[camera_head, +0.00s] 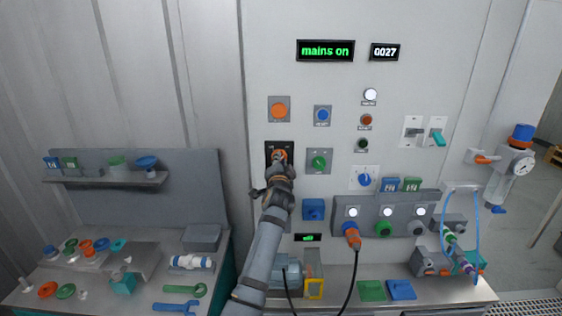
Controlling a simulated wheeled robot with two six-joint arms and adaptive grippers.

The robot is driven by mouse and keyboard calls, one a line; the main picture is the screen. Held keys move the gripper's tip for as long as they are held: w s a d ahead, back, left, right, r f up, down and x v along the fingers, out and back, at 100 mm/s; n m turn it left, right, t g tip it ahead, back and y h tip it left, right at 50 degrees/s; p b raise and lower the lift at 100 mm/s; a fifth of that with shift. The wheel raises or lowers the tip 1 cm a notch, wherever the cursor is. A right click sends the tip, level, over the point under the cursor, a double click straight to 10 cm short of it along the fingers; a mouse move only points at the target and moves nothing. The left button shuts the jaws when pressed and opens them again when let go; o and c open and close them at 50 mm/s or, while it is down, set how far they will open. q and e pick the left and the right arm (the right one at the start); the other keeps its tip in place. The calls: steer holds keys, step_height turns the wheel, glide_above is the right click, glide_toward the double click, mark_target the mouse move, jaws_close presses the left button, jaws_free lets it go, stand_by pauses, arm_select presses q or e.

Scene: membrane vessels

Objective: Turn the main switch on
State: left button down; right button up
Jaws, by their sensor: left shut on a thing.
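The main switch (280,154) is an orange knob on a black square plate on the light grey panel. My left gripper (279,161) reaches up to it from below and is shut on the knob. The gripper covers the lower part of the switch, so the knob's exact angle is hard to see. The display (325,50) at the top of the panel reads "mains on" in green. My right gripper is not in view.
An orange button (279,110), a blue button (322,115) and a green knob (319,161) sit close around the switch. A dark box (386,214) with sockets is lower right, with an orange plug (351,236) and black cable. A cluttered bench (150,296) stands left.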

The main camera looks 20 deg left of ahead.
arm_select(q)
steer(key=shift+a+r, duration=0.15)
steer(key=c, duration=1.2)
jaws_free()
steer(key=shift+a, duration=0.1)
steer(key=o, duration=0.5)
steer(key=shift+w+a+f, duration=0.15)
steer(key=shift+w+f, duration=0.05)
steer(key=shift+f, duration=0.1)
steer(key=shift+c, duration=0.2)
steer(key=shift+o, duration=0.7)
steer(key=shift+w+f, duration=0.15)
steer(key=shift+w, duration=0.1)
steer(key=r, duration=1)
steer(key=shift+s, duration=0.25)
steer(key=shift+w+r, duration=0.1)
steer(key=shift+r, duration=0.05)
